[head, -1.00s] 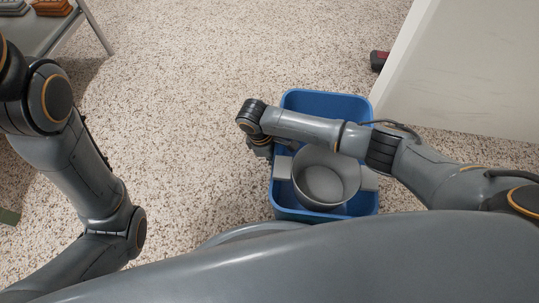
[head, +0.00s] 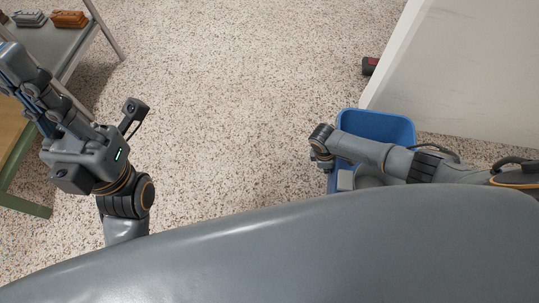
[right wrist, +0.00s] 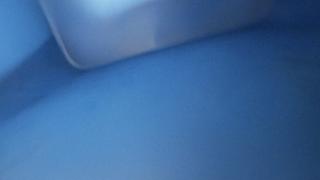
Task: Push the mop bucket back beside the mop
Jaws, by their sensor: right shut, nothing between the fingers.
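The mop bucket (head: 377,126) is blue and stands on the floor right of centre in the head view, just in front of the white panel. My right arm crosses over it, and my body hides its lower part. A grey piece (head: 346,180) shows on its left side. My right gripper (head: 322,161) points down at the bucket's left side, shut and empty; contact is not clear. The right wrist view is filled by a blurred blue surface (right wrist: 180,120) with a paler edge above. My left gripper (head: 32,90) is raised at the left, its finger opening unclear. No mop is visible.
A white panel (head: 460,80) stands behind and right of the bucket. A dark red object (head: 370,66) lies at its left edge. A shelf (head: 60,45) with small items and a wooden-topped table (head: 10,135) stand at the left. The middle floor is clear.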

